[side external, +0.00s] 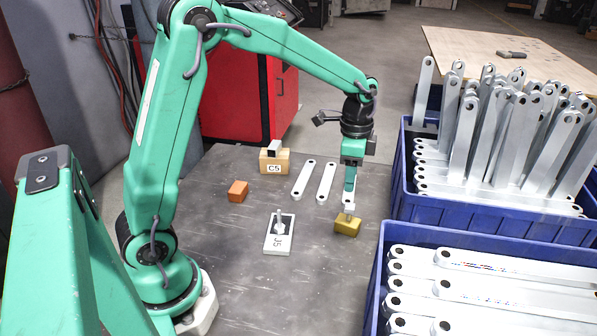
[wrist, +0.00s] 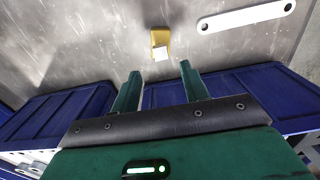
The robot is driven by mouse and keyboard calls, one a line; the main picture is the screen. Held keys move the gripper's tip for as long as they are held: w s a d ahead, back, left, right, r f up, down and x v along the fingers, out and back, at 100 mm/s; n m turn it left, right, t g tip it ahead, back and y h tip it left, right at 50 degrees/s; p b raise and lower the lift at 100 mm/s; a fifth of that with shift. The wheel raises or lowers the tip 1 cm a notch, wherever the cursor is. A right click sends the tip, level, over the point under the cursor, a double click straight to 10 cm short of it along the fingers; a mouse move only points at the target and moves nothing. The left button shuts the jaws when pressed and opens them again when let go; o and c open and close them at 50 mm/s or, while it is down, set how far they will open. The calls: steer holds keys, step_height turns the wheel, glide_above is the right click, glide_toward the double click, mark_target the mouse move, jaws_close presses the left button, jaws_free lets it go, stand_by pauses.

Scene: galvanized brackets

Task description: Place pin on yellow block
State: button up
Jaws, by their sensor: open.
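The yellow block (side external: 346,229) lies on the grey table below my gripper. It also shows in the wrist view (wrist: 160,36), ahead of the fingertips. A small pale piece (side external: 349,209), which looks like the pin, is at the top of the yellow block. It shows as a white patch (wrist: 161,54) at the block's near end in the wrist view. My gripper (side external: 350,198) points down just above this piece. Its two green fingers (wrist: 160,70) are apart, with nothing visible between them. Whether a finger touches the piece is unclear.
A white J5 plate (side external: 277,243) with a grey upright peg, an orange block (side external: 238,191) and a C5 block (side external: 274,163) stand left. Flat brackets (side external: 303,180) lie behind. Blue crates (side external: 480,236) of brackets stand close on the right. The front table area is clear.

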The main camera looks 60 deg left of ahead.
steer(key=shift+r, duration=1.25)
steer(key=s+r+n+t, duration=0.2)
steer(key=s+r+n, duration=0.1)
steer(key=s, duration=0.7)
steer(key=s+d+r+n+t, duration=0.1)
steer(key=s+r+n+t, duration=0.2)
steer(key=s+n, duration=0.3)
steer(key=shift+s+d+r+t, duration=0.25)
steer(key=shift+s+r, duration=0.5)
steer(key=shift+s, duration=1.95)
